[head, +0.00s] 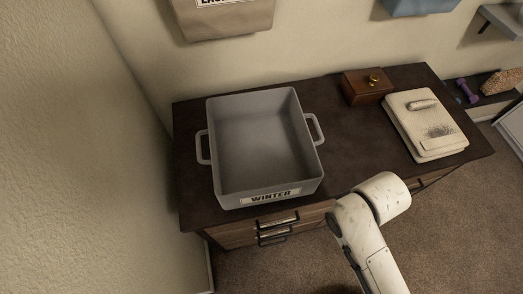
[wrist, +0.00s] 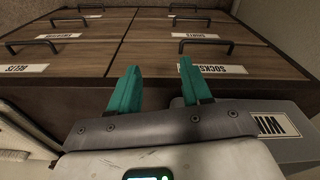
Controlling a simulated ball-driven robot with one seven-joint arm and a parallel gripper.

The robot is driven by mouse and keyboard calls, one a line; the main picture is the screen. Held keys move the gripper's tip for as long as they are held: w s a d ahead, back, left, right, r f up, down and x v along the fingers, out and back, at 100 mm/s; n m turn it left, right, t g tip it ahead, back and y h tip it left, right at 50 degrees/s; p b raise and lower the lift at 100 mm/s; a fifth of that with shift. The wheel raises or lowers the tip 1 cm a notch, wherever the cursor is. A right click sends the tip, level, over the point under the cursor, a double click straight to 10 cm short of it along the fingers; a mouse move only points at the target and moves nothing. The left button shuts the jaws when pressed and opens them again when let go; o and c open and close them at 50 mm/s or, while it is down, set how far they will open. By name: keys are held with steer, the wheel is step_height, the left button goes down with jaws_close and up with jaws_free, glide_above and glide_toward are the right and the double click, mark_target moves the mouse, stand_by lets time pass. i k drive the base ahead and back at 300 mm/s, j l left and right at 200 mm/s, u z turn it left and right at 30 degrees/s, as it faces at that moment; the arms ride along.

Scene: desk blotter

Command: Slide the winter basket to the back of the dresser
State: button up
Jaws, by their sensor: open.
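The grey winter basket (head: 258,140) sits on the left part of the dark dresser top (head: 345,140), upright and empty. It has a handle on each side and a WINTER label on its front wall, close to the dresser's front edge. A strip of bare top lies behind it. In the wrist view, the basket's label end (wrist: 275,124) shows upside down at the lower right. My gripper (wrist: 160,68) is open and empty, with teal fingers apart in front of the dresser's drawer fronts (wrist: 150,50). The head view shows my arm at the front edge, but not my fingers.
A wooden box with a gold knob (head: 367,86) stands right of the basket. A white device (head: 425,124) lies farther right. A beige bin (head: 222,16) and a blue bin (head: 420,6) hang above. A wall (head: 65,150) rises close on the left.

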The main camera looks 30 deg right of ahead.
mark_target(263, 150)
steer(key=k+j+u, duration=0.2)
steer(key=j, duration=0.25)
steer(key=j+u, duration=0.15)
steer(key=j, duration=0.3)
steer(key=k+j+u, duration=0.2)
steer(key=j, duration=0.3)
steer(key=i, duration=0.05)
